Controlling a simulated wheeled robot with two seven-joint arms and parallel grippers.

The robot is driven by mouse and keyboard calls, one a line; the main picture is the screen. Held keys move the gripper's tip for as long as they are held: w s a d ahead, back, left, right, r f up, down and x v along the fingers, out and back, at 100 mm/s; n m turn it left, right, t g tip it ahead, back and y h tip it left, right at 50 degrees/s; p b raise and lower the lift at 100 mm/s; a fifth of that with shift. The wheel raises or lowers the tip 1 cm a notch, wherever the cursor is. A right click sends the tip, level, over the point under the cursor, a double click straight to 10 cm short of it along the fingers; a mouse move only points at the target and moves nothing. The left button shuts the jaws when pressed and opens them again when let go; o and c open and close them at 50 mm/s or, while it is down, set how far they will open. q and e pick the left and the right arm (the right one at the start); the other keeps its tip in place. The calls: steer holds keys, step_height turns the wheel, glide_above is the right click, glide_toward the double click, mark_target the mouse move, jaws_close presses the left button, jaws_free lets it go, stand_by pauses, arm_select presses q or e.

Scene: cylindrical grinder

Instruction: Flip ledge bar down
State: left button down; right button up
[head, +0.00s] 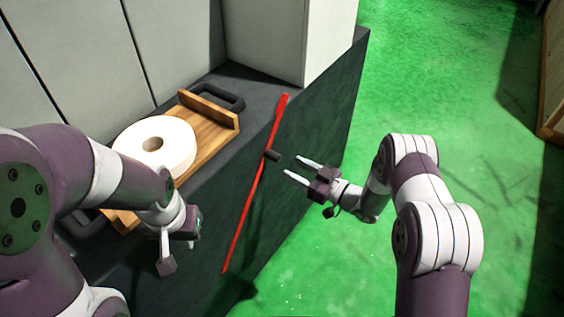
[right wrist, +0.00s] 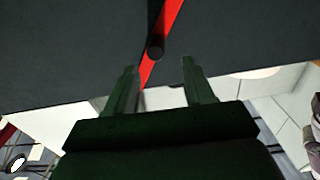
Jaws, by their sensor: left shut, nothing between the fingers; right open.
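A white grinding wheel (head: 155,147) lies on a wooden tray (head: 222,133) with dark handles on the machine's ledge. A pale cabinet block (head: 290,40) stands behind. Green floor (head: 440,75) is open at the right, and a wooden frame (head: 553,100) stands at the far right.

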mark_target(280, 160)
steer(key=x, duration=0.7)
steer(key=shift+w+d+f, duration=0.25)
steer(key=shift+w+a, duration=0.2)
steer(key=shift+a, duration=0.2)
steer(key=shift+d, duration=0.1)
jaws_close()
steer(key=w+d+f+n+b, duration=0.1)
steer(key=w+n+b, duration=0.1)
steer(key=b, duration=0.1)
steer(key=w+d+f+n+b, duration=0.1)
steer(key=w+d+f+b, duration=0.1)
steer(key=b, duration=0.2)
steer(key=shift+n, duration=0.4)
steer(key=shift+w+d, duration=0.15)
steer(key=shift+w, duration=0.05)
steer(key=shift+r+n, duration=0.3)
